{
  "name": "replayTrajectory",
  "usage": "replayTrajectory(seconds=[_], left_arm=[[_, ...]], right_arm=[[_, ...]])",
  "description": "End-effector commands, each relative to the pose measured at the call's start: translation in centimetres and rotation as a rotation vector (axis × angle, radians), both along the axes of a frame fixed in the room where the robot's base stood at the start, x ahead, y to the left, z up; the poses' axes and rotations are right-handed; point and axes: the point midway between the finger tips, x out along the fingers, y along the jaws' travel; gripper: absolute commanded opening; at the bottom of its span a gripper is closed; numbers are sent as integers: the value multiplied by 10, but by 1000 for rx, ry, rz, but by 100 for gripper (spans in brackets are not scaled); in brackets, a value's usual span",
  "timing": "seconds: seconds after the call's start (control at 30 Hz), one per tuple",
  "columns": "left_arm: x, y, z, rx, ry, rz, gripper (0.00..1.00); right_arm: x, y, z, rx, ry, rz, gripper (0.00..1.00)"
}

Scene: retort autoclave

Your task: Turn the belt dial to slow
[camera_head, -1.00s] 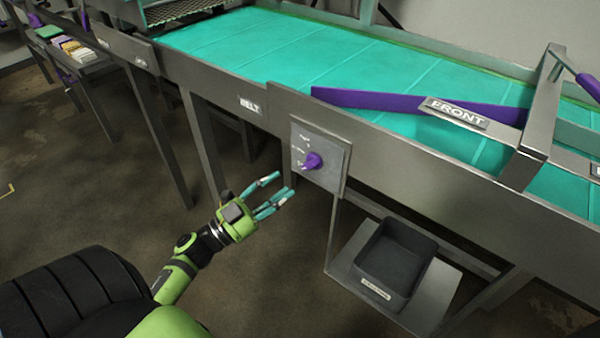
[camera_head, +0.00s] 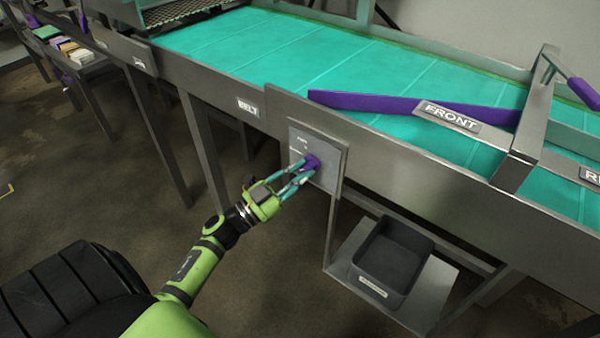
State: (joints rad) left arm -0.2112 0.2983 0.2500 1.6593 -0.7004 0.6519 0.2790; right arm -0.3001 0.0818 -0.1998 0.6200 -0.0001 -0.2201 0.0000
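The small markings beside the knob are partly covered by my fingers and too small to read. My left gripper (camera_head: 305,170) is at the knob, its teal fingers reaching to either side of it. I cannot tell whether the fingers press on the knob or stand slightly apart from it. My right gripper is not in view.
A teal conveyor belt (camera_head: 270,50) runs above the panel, with a purple diverter bar (camera_head: 370,101) and a FRONT plate (camera_head: 448,116) over it. A dark bin (camera_head: 392,255) stands on a shelf at lower right. Table legs stand left of the gripper.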

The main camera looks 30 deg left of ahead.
Motion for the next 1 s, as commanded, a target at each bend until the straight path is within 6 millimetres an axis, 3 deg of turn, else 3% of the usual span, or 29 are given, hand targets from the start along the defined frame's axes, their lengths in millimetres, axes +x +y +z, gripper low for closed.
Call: replayTrajectory(seconds=[0.47,1.0], left_arm=[[0,0,3,87,-9,-5,0],[0,3,8,535,-44,-6,0]], right_arm=[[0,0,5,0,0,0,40],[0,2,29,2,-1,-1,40]])
